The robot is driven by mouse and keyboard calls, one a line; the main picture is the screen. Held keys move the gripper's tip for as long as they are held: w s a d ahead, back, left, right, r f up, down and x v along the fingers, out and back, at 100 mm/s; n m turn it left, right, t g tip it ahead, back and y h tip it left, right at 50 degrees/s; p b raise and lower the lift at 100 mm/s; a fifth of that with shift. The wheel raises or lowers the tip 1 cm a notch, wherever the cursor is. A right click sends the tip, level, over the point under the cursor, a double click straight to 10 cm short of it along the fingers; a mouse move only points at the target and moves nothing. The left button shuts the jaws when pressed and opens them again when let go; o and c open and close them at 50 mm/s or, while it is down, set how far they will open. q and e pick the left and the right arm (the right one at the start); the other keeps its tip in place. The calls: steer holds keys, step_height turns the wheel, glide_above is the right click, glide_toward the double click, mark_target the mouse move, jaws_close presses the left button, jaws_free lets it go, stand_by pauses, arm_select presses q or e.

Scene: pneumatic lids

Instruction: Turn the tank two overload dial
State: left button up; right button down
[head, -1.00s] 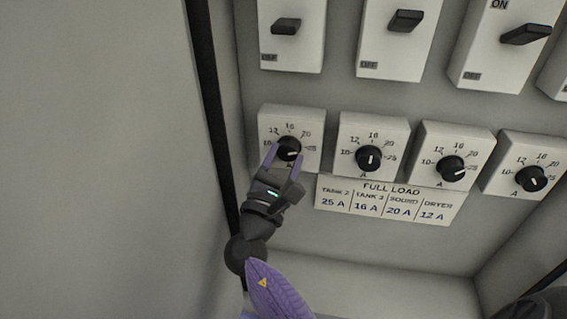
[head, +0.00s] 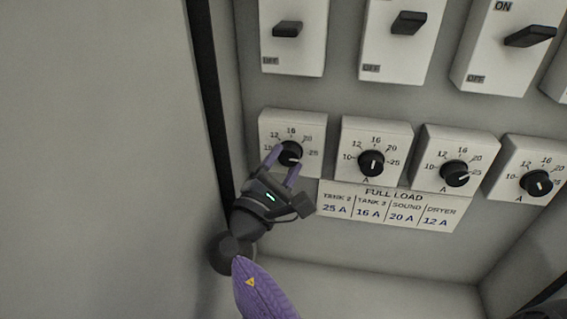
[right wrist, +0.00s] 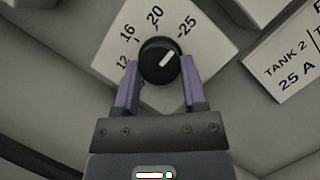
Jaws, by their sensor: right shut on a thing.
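The tank two overload dial (head: 291,151) is the black knob on the leftmost white box of the lower row; it also shows in the right wrist view (right wrist: 158,56). Its white mark points roughly toward 25. My right gripper (head: 287,158) reaches it from below, with one purple finger on either side of the knob. In the right wrist view, my right gripper (right wrist: 159,66) straddles the knob's lower half, shut on it. The FULL LOAD label (head: 388,205) reads 25 A under TANK 2. My left gripper is not in view.
Three similar dials (head: 371,163) sit in a row to the right. Switch boxes with dark handles (head: 287,29) hang above. A dark cabinet edge (head: 212,110) runs down on the left. The cabinet floor below the label is clear.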

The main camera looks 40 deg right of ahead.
steer(key=shift+c, duration=1.8)
jaws_free()
steer(key=shift+o, duration=1.1)
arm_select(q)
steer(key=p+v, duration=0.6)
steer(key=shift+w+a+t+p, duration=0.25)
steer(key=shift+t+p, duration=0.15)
arm_select(e)
step_height(320, 180, up, 10)
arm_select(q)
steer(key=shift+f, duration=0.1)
